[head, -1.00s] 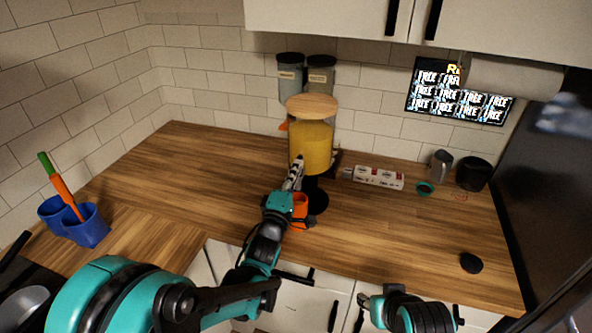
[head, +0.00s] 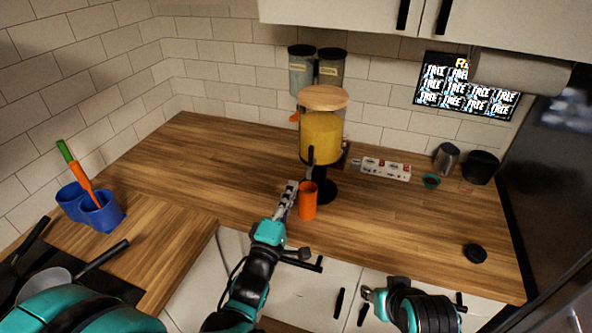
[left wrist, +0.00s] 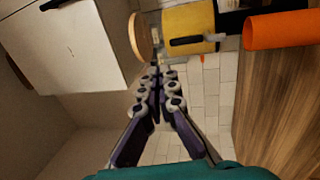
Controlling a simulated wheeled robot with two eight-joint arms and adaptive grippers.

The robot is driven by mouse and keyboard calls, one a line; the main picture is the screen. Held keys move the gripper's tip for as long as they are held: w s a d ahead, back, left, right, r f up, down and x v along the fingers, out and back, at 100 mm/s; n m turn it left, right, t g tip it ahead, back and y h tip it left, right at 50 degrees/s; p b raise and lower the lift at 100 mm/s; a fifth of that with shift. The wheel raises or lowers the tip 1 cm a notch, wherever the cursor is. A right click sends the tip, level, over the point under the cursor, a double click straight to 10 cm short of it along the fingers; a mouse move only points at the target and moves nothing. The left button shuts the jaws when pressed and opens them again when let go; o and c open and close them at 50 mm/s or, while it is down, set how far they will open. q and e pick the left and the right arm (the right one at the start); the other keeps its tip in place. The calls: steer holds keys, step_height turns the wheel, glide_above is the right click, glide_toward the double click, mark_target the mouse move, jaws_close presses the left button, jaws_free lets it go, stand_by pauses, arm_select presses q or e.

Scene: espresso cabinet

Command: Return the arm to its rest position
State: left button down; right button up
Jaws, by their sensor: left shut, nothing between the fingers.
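My left gripper (head: 290,190) is in front of the juice dispenser, just left of an orange cup (head: 307,201), with nothing in it. In the left wrist view its fingers (left wrist: 157,75) are together. The orange cup stands on the wooden counter below and in front of the dispenser (head: 322,135), which has a yellow filling and a wooden lid. The cup also shows at the upper right of the left wrist view (left wrist: 280,29). My right arm is at the lower right of the head view; its fingers are too small there to read.
Blue cups (head: 103,212) with orange and green utensils stand at the left. A black disc (head: 475,253) lies near the front right. The middle-right counter is mostly clear.

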arm_select(q)
steer(key=s+a+f+m+g+y, duration=0.4)
steer(key=a+f+m+g+y, duration=0.15)
steer(key=a, duration=0.45)
steer(key=s+a+f+m+g, duration=0.2)
steer(key=s+f+m+g, duration=0.1)
steer(key=s, duration=0.4)
steer(key=s+a+f+m+g, duration=0.3)
steer(key=s+m, duration=0.3)
steer(key=s, duration=0.2)
steer(key=shift+a+f+g+y, duration=0.15)
steer(key=shift+f+g+y, duration=0.3)
steer(key=shift+g, duration=0.1)
